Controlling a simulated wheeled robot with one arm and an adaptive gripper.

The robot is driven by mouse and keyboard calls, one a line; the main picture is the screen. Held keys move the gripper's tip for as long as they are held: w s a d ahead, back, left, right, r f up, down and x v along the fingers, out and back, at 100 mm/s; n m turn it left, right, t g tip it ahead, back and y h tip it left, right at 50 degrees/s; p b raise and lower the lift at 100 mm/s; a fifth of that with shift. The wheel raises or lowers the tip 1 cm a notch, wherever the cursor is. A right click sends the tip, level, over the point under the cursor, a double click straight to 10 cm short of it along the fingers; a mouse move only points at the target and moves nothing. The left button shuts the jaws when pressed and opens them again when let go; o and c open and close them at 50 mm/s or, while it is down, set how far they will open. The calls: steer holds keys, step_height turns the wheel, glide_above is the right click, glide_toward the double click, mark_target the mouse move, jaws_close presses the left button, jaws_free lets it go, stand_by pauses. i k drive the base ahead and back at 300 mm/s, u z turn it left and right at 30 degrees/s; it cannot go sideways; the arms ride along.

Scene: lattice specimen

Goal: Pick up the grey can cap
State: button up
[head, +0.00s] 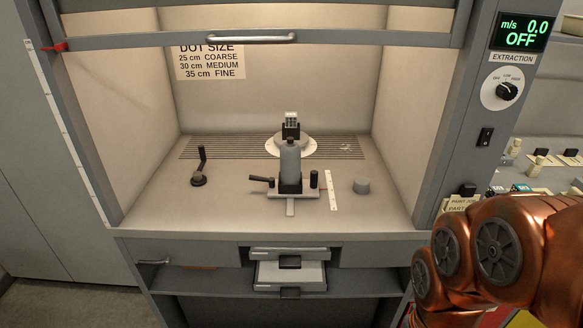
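A small grey cap (361,186) sits on the worktop inside the fume hood, right of the middle. It stands apart from the other things, right of a white ruler strip. A grey spray-can-shaped cylinder (290,163) stands upright in a dark holder (291,187) on a small base plate at the middle. My copper arm fills the lower right of the head view, outside the hood. My gripper does not show.
A white ruler strip (333,190) lies between holder and cap. A dark crank-like lever (200,170) stands at left. A lattice cube (291,119) shows behind the cylinder. The raised sash (245,40) crosses the top. Open drawers (290,272) stick out below the worktop.

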mark_target(362, 185)
steer(key=k, duration=0.55)
steer(key=u, duration=0.65)
steer(key=i, duration=1.4)
